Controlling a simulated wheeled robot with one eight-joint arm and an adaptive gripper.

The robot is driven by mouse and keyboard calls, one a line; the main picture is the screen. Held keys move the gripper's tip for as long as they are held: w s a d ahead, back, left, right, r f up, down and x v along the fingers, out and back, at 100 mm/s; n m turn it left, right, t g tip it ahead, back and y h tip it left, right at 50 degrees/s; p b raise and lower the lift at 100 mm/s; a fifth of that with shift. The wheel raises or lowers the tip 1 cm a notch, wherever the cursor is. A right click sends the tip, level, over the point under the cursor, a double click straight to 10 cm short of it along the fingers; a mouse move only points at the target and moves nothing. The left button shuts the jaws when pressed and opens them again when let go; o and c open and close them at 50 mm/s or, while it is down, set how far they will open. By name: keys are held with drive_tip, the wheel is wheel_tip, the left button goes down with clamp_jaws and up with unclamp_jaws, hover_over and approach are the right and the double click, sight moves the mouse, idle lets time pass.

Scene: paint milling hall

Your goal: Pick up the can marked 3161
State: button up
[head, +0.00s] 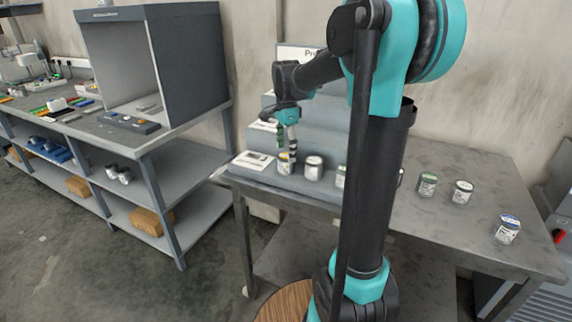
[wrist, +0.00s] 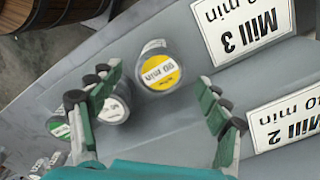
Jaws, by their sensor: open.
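Several small cans stand on the table; no number 3161 is readable on any of them. In the head view my gripper (head: 287,147) is over the leftmost can (head: 285,164) on the lowest step of the grey stand. My gripper also shows in the wrist view (wrist: 158,80), empty. A white-labelled can (wrist: 114,109) is beside the left finger.
Another can (head: 313,168) stands just right of the gripper. Signs "Mill 3" (wrist: 243,27) and "Mill 2" (wrist: 287,118) flank the right finger.

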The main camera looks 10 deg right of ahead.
drive_tip(key=shift+f, duration=1.45)
drive_tip(key=shift+c, duration=0.3)
drive_tip(key=c, duration=1.3)
drive_tip(key=shift+r, duration=0.1)
drive_tip(key=shift+c, duration=0.2)
